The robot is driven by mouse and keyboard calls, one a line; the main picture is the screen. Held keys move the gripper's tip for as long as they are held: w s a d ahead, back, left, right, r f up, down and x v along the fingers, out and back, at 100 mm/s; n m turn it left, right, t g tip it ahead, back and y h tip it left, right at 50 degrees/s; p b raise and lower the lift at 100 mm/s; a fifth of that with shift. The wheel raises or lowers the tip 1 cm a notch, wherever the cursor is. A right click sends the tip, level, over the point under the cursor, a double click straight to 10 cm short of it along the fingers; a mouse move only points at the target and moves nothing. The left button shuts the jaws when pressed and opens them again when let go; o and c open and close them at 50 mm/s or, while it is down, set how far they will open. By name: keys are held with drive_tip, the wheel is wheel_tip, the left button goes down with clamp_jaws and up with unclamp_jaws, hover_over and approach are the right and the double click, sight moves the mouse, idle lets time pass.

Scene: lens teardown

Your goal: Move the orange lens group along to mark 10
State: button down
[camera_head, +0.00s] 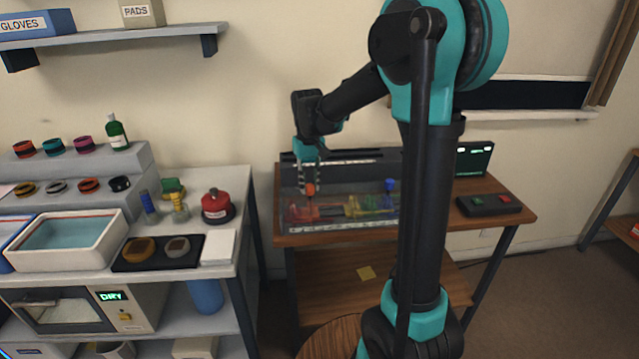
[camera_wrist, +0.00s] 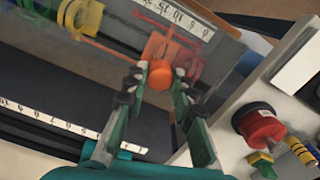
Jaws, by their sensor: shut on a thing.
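The orange lens group (camera_wrist: 183,53) sits at one end of the clear-walled bench rail; it shows at the left of the bench in the head view (camera_head: 301,212). Its round orange knob (camera_head: 310,189) stands on top. My gripper (camera_wrist: 159,82) is shut on this knob (camera_wrist: 160,77), one finger on each side. In the head view my gripper (camera_head: 308,182) comes down on it from above. A white number scale (camera_wrist: 172,18) runs along the wall by the group, near its low-number end. The exact mark under the group cannot be read.
A yellow-green lens group (camera_head: 368,206) and a blue knob (camera_head: 389,185) are farther right on the rail. A control box (camera_head: 489,203) and small screen (camera_head: 474,159) stand right of the bench. A red-topped pot (camera_head: 217,206) stands on the left counter.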

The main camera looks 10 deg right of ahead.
drive_tip(key=shift+a, duration=0.2)
drive_tip(key=c, duration=1.3)
unclamp_jaws()
drive_tip(key=shift+a, duration=0.1)
drive_tip(key=shift+o, duration=0.2)
drive_tip(key=shift+r, duration=0.1)
wheel_tip(320, 180, up, 12)
drive_tip(key=s+d+f+m+t, duration=0.1)
drive_tip(key=s+d+f+t, duration=0.1)
drive_tip(key=s+d+f, duration=0.4)
drive_tip(key=s+d+f+m+t, duration=0.2)
drive_tip(key=s+d+f, duration=0.5)
drive_tip(key=s+f, duration=0.9)
drive_tip(key=shift+f, duration=0.3)
